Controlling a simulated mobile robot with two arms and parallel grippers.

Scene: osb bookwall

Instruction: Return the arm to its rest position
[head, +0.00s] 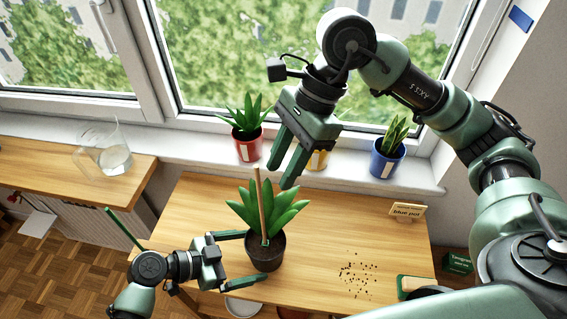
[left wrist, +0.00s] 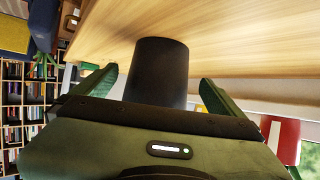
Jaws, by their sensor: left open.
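My left gripper (head: 255,257) is low over the wooden table and open. Its fingers lie around a dark pot (head: 265,256) that holds a leafy green plant (head: 284,207). In the left wrist view the pot (left wrist: 157,72) stands between the two open fingers (left wrist: 158,85), with a gap on each side. A wooden stick (head: 260,195) stands upright in front of the leaves, with a green part at its lower end; I cannot tell whether it is in the soil. My right gripper (head: 279,177) hangs above and behind the plant, fingers apart and empty.
On the windowsill stand a red pot (head: 249,147), a yellow pot (head: 319,160), partly hidden, and a blue pot (head: 386,164). The table (head: 350,225) carries a "blue pot" sign (head: 407,211) and scattered dark crumbs (head: 356,277). A glass jug (head: 114,158) is on the left counter.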

